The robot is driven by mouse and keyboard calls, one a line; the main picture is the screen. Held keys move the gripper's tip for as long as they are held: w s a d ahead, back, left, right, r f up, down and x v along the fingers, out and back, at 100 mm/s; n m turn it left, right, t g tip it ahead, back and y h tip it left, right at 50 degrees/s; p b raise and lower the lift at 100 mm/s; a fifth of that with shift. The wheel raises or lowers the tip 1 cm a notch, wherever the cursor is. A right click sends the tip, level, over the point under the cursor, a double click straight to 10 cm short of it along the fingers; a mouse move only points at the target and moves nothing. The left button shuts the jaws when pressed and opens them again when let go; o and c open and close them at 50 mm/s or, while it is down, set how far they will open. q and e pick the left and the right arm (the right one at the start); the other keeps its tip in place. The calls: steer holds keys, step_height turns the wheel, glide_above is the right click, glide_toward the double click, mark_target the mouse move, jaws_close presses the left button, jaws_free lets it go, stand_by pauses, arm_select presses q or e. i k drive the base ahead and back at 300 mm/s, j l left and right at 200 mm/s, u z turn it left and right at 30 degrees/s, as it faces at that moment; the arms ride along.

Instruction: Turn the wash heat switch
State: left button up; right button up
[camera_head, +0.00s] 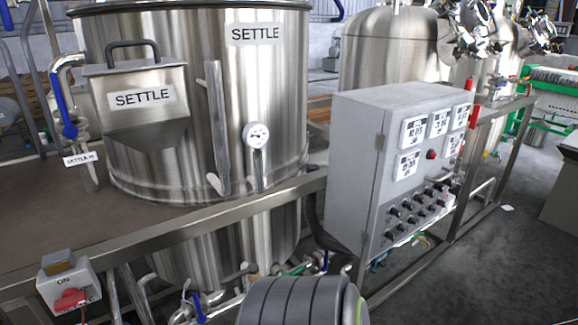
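A grey control box (355,165) stands right of the middle, mounted on a metal frame beside the tanks. Its front panel carries two rows of small black knobs (408,222). Their labels are too small to read, so I cannot tell which one is the wash heat switch or how it is turned. Above the knobs are several white displays (414,130) and a red button (431,154). Neither of my grippers shows in this view.
A large steel tank (270,90) labelled SETTLE stands on a brown platform at left, with a dial gauge (257,135). A small box (70,283) marked ON, with a red part, is at lower left. A ribbed dark grey part fills the bottom middle.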

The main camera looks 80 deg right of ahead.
mark_target(389, 235)
steer(key=z, duration=3.45)
